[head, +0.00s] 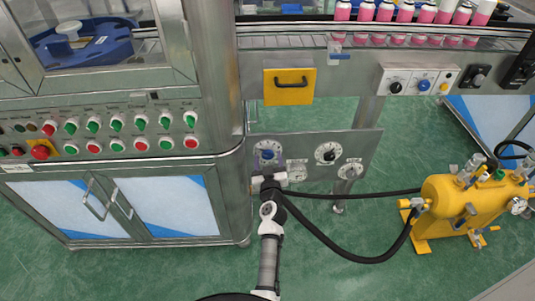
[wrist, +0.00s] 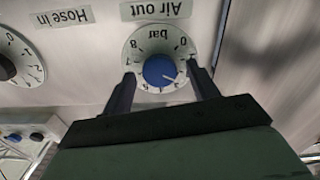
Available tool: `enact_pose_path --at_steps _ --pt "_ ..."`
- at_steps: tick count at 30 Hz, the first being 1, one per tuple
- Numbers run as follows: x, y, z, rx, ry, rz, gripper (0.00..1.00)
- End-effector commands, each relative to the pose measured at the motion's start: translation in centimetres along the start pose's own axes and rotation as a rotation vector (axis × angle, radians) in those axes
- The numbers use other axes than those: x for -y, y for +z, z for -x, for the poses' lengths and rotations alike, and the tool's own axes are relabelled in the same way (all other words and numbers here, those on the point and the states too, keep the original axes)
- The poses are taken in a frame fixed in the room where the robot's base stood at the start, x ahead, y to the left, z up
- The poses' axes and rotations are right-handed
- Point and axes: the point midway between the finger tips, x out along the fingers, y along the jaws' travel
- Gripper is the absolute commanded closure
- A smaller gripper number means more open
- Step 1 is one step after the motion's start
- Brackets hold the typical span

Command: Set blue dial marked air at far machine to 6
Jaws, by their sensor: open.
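The blue dial (wrist: 159,69) sits on a white round scale marked "bar", under a label reading "Air out", upside down in the wrist view. Its white pointer line points to the lower right of the picture; the exact number is too small to read surely. My gripper (wrist: 161,73) is open, with one finger on each side of the blue dial. I cannot tell if the fingers touch it. In the head view the blue dial (head: 267,152) is on the lower metal panel, with my gripper (head: 268,168) right in front of it.
A black dial by a "Hose in" label (wrist: 68,16) is beside it. More dials (head: 327,153) share the panel (head: 371,140). A yellow tank (head: 458,203) with black hoses (head: 345,255) stands at right. Another blue dial (head: 424,85) is on a box under the conveyor.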

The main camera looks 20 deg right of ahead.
Motion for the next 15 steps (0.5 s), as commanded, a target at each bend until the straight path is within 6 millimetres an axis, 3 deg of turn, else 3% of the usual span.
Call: enact_pose_path --at_steps 10,15 --pt "-0.02 0.04 0.04 0.001 0.0 0.0 0.41" --pt "-0.02 0.03 0.04 0.0 0.0 0.0 0.62"
